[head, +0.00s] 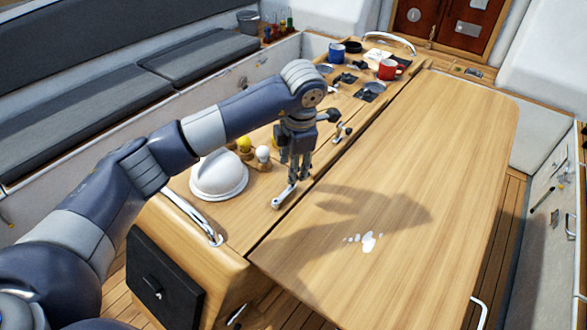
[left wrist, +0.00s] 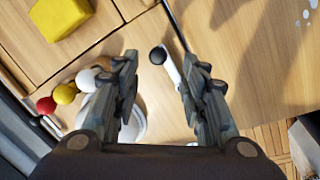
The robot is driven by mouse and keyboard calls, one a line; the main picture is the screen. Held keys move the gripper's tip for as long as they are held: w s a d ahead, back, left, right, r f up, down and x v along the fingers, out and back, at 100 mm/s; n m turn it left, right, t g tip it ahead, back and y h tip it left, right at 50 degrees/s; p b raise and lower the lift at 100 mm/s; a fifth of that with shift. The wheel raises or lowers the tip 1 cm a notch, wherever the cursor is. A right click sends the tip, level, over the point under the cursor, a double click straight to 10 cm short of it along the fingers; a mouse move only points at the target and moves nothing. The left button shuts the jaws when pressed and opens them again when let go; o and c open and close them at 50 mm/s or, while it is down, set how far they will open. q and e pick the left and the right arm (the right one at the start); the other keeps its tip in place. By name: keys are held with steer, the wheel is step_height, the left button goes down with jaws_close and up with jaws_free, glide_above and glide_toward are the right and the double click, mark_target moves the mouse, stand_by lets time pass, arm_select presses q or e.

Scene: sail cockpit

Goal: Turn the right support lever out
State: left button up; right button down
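A metal support lever (head: 284,197) lies on the wooden console beside the table leaf's long seam. In the left wrist view its pale arm (left wrist: 174,72) and black knob (left wrist: 157,56) show between my fingers. A second small lever (head: 342,132) sits farther back along the same edge. I cannot tell from the frames which one is called the right lever. My left gripper (head: 294,172) points down just above the nearer lever. It is open, with a finger on each side of the knob (left wrist: 166,64); I see no clear contact. My right gripper is not in view.
A white dome (head: 218,174) and small yellow and white balls (head: 263,153) stand left of my gripper. A metal handrail (head: 190,215) is at the near left. A red mug (head: 387,69) and a blue mug (head: 336,53) stand far back. The table leaf (head: 410,170) is largely clear.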

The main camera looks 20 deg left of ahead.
arm_select(q)
steer(key=f, duration=0.1)
steer(key=w+f, duration=0.1)
steer(key=f+p, duration=0.1)
steer(key=f, duration=0.1)
steer(key=shift+w+a+f, duration=0.1)
steer(key=shift+w+a, duration=0.05)
steer(key=shift+a, duration=0.1)
steer(key=shift+f, duration=0.4)
jaws_close()
